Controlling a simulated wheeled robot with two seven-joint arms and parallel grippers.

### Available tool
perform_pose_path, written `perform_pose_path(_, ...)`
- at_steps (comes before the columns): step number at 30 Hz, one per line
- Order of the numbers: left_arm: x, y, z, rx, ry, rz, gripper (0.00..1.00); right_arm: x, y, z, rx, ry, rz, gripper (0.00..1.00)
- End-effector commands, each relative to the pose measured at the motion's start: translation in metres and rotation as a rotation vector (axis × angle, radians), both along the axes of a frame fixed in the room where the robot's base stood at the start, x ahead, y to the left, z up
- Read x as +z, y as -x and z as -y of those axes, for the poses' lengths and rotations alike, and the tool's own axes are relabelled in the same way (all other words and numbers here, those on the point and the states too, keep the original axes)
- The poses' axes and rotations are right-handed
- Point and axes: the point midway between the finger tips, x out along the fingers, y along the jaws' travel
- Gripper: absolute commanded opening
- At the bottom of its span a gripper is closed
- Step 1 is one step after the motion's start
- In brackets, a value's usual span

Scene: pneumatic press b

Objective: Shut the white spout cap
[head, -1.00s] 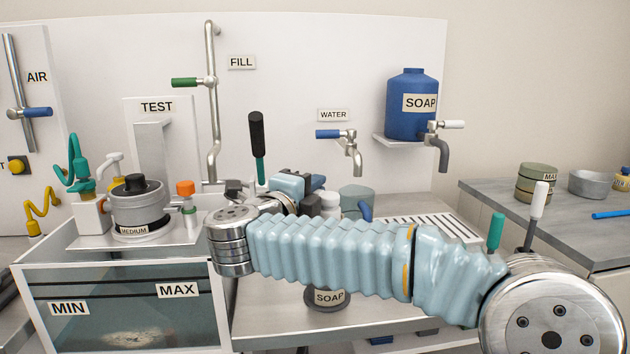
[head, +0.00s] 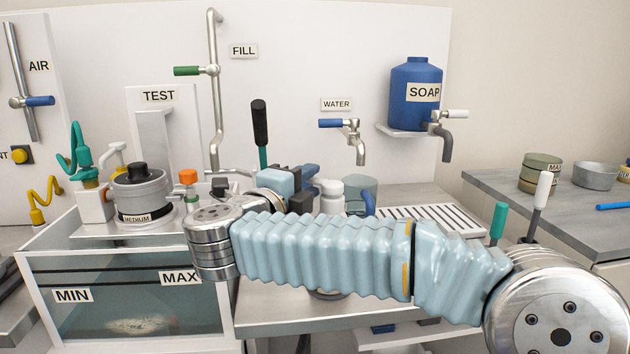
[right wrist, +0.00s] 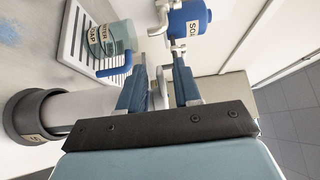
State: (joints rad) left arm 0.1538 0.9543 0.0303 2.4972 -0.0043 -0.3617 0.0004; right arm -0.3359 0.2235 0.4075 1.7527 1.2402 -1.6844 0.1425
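A white bottle (head: 331,190) stands upright beyond my right forearm; its lower part is hidden in the head view. In the right wrist view the white bottle (right wrist: 85,112) has a dark, labelled base. A pale, disc-like piece, which may be the white spout cap (right wrist: 156,92), shows between the fingers of my right gripper (right wrist: 158,85). The fingers are spread, with room beside the piece; I cannot tell whether either touches it. In the head view my right gripper (head: 316,177) is at the bottle's top, partly covered. My left gripper is out of view.
A clear beaker (head: 361,190) with a blue handle stands close behind the bottle, by a slotted drain (head: 430,217). The water tap (head: 354,138) and blue soap tank (head: 411,90) are on the wall behind. A tank (head: 130,290) stands at left.

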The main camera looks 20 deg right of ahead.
Motion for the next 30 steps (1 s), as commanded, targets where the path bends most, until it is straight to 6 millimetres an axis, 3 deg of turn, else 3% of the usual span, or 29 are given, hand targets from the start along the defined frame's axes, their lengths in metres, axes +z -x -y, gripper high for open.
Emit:
perform_pose_path(6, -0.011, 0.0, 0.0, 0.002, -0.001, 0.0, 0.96, -0.002, 0.036, -0.043, 0.005, -0.001, 0.001, 0.33)
perform_pose_path(12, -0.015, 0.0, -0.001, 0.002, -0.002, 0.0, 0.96, -0.001, 0.059, -0.069, 0.003, 0.001, -0.001, 0.33)
perform_pose_path(30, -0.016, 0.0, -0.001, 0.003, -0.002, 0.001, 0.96, 0.0, 0.068, -0.077, 0.0, 0.001, -0.001, 0.33)
